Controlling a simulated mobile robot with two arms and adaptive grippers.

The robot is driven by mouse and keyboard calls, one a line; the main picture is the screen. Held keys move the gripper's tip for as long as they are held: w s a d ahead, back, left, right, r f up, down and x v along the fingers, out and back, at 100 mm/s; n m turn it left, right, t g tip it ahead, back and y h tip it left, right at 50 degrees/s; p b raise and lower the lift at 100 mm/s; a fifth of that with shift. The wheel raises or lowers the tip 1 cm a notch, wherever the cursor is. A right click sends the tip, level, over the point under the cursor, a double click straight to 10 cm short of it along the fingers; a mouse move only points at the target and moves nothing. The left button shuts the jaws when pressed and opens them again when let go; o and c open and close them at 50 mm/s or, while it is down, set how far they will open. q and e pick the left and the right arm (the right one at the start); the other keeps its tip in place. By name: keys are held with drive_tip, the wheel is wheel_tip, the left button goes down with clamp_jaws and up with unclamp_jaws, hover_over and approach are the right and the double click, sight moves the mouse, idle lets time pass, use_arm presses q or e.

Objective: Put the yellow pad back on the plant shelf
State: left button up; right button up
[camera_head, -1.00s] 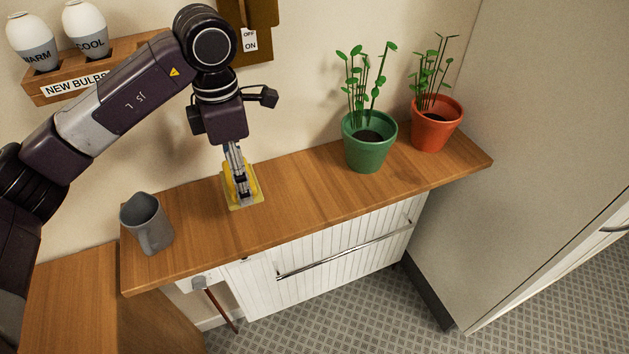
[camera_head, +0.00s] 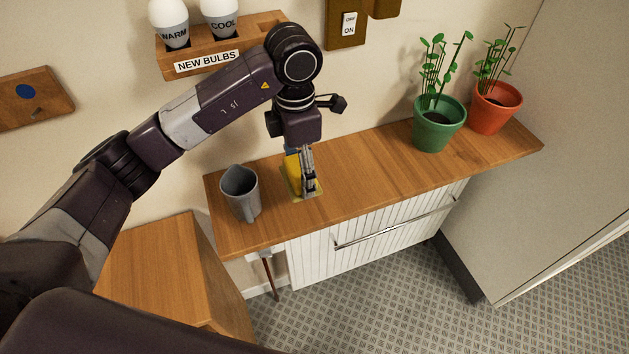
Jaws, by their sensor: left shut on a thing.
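The plant shelf (camera_head: 365,161) is a long wooden board along the wall. The yellow pad (camera_head: 292,175) is at the shelf's left part, right of a grey jug, on a flat yellowish square (camera_head: 312,194). My left gripper (camera_head: 309,188) points down over the shelf and is shut on the yellow pad, partly hiding it. I cannot tell whether the pad touches the square beneath it. My right gripper is not in view.
The grey jug (camera_head: 241,194) stands close left of the pad. A green pot (camera_head: 438,126) and an orange pot (camera_head: 494,108) with plants stand at the shelf's right end. The shelf between pad and pots is clear. A bulb rack (camera_head: 215,57) hangs above.

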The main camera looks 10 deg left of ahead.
use_arm(q)
wheel_tip(320, 180, down, 3)
drive_tip(key=shift+a+r+p, duration=0.15)
drive_tip(key=shift+p, duration=0.25)
drive_tip(key=shift+s+f, duration=0.1)
drive_tip(key=shift+f, duration=0.55)
wheel_tip(320, 180, down, 3)
drive_tip(key=shift+f+p, duration=0.1)
drive_tip(key=shift+p, duration=0.6)
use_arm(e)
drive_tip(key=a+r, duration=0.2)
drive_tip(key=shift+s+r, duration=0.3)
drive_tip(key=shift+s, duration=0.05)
use_arm(q)
drive_tip(key=shift+f, duration=0.1)
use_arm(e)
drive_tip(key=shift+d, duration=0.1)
use_arm(q)
drive_tip(key=shift+f+b, duration=0.15)
drive_tip(key=shift+b, duration=0.15)
drive_tip(key=o, duration=1)
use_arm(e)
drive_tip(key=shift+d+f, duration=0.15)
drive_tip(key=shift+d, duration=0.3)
